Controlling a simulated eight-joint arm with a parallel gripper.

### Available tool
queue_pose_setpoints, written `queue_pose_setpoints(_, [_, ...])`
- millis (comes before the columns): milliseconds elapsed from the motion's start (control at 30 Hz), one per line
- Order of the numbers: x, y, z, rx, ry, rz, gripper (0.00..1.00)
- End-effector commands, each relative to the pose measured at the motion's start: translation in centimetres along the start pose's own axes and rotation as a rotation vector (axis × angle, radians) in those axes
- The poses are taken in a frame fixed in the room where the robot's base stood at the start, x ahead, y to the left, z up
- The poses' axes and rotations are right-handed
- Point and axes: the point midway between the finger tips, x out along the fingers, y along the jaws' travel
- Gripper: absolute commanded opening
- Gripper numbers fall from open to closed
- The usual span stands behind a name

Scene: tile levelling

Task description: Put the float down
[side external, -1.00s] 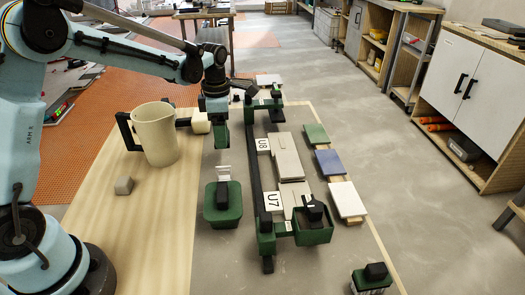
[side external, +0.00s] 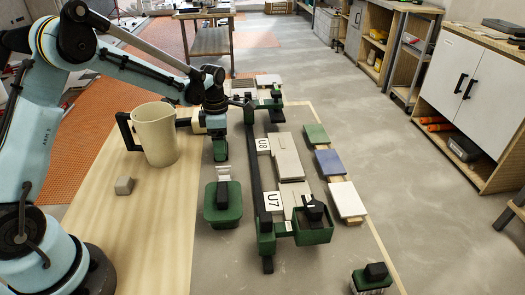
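My gripper (side external: 220,150) points down over the grey work surface, right of the beige jug. Its green fingers show edge-on, so I cannot see the gap between them or anything held there. A green, rounded, float-like piece with a black handle (side external: 223,196) lies just in front of and below it; a pale strip shows at its far end. I cannot tell whether this piece is the float or a holder with a tool in it. My gripper appears apart from it.
A long black rail (side external: 254,178) with green ends stands right of my gripper, beside grey tiles (side external: 289,163). A green bin (side external: 312,236) is at its near end. The beige jug (side external: 156,135) stands left. Bare surface lies in front (side external: 215,262).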

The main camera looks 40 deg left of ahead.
Motion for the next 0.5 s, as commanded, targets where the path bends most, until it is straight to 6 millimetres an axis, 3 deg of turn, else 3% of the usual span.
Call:
queue_pose_setpoints(33, [0.0,0.0,0.0,0.000,0.000,0.000,0.86])
queue_pose_setpoints(133, [0.0,0.0,0.0,0.000,0.000,0.000,1.00])
queue_pose_setpoints(500, [-1.0,0.0,0.0,0.000,0.000,0.000,1.00])
